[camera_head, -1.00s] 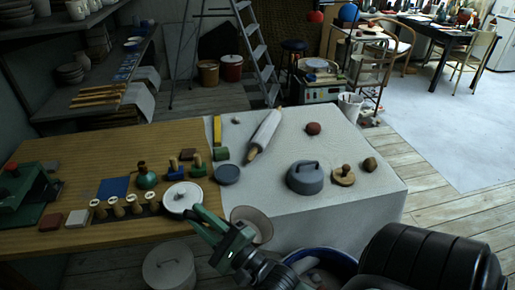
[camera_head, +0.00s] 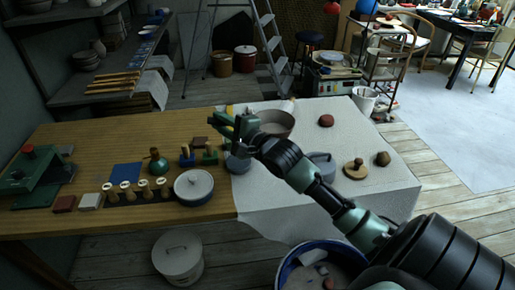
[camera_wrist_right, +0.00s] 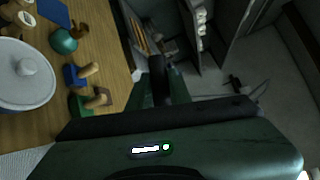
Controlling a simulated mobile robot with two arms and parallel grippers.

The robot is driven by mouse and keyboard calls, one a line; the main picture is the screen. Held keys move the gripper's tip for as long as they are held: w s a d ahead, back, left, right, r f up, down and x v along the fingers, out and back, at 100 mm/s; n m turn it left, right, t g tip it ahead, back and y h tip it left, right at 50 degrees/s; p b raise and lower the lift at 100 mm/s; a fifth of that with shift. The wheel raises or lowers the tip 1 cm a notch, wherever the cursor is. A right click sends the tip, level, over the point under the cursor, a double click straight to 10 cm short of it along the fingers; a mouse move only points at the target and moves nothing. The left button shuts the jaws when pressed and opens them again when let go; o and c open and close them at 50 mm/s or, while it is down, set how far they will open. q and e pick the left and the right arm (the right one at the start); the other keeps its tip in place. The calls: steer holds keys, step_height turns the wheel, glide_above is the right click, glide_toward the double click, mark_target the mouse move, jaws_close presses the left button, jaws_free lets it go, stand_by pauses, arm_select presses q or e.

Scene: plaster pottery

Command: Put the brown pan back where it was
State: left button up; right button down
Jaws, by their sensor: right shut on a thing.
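The brown pan (camera_head: 279,122) shows in the head view as a round, shallow vessel above the white cloth-covered table, just right of and behind my right gripper. My right gripper (camera_head: 224,121) points left and is shut on the pan, seemingly by its handle, though the wrist partly covers that part. In the right wrist view, a dark piece (camera_wrist_right: 157,68) sits between the fingers; the pan's bowl is not visible there. My left gripper is not in view.
A grey lid (camera_head: 322,163), a wooden knobbed disc (camera_head: 355,169) and a red lump (camera_head: 326,120) lie on the cloth. The pan mostly covers the rolling pin.

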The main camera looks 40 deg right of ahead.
steer(key=shift+f+b, duration=0.95)
steer(key=shift+f, duration=8.7)
steer(key=shift+f, duration=0.1)
steer(key=c, duration=1.3)
jaws_free()
steer(key=s, duration=1.2)
steer(key=shift+d+r, duration=0.4)
